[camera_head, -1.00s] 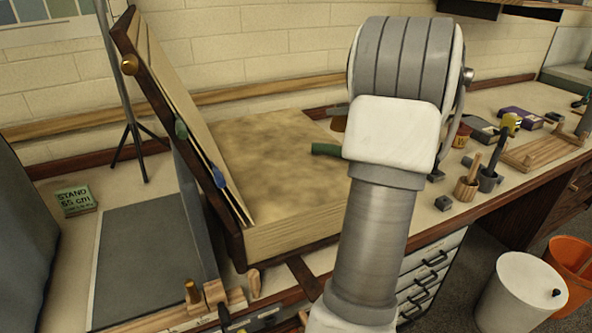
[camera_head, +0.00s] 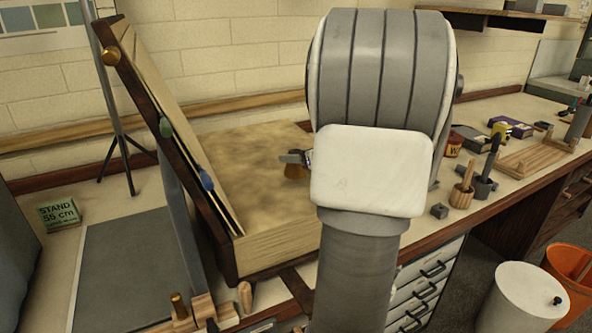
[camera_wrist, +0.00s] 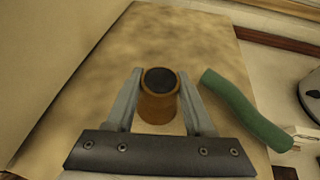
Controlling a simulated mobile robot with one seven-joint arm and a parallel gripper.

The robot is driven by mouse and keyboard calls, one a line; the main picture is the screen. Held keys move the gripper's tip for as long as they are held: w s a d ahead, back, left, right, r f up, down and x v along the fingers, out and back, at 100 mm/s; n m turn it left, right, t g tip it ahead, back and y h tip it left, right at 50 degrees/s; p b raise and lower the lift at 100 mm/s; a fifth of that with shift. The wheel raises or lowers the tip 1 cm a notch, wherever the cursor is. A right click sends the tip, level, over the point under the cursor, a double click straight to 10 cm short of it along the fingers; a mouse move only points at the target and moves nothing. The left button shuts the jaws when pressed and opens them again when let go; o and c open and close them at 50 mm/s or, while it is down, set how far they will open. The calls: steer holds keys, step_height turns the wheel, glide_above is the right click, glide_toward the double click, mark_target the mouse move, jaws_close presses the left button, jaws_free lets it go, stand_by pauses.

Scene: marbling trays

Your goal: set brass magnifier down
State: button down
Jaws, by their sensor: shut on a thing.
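The brass magnifier (camera_wrist: 158,104) is a short brass cylinder with a dark round top. My gripper (camera_wrist: 160,75) is shut on it in the wrist view, with one finger on each side. In the head view the magnifier (camera_head: 294,172) shows below the fingertips of my gripper (camera_head: 295,158), left of my arm. It is over the pale mottled surface of a wooden box (camera_head: 232,160). I cannot tell whether its base touches that surface. My wrist and arm hide the right part of the box.
A green curved piece (camera_wrist: 245,110) lies right of my gripper in the wrist view. The box's tilted lid (camera_head: 165,130) rises on the left. Mottled surface left of and beyond the magnifier is clear. A mortar and pestle (camera_head: 462,194) and other tools stand right.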

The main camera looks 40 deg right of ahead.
mark_target(296, 166)
steer(key=shift+f+b, duration=0.4)
steer(key=shift+f, duration=1.1)
steer(key=shift+f, duration=0.15)
steer(key=shift+c, duration=1.4)
jaws_free()
steer(key=shift+s+r, duration=0.15)
steer(key=shift+r, duration=0.1)
steer(key=p+v, duration=0.2)
steer(key=v, duration=0.9)
steer(key=shift+s+r, duration=0.1)
steer(key=shift+s, duration=0.2)
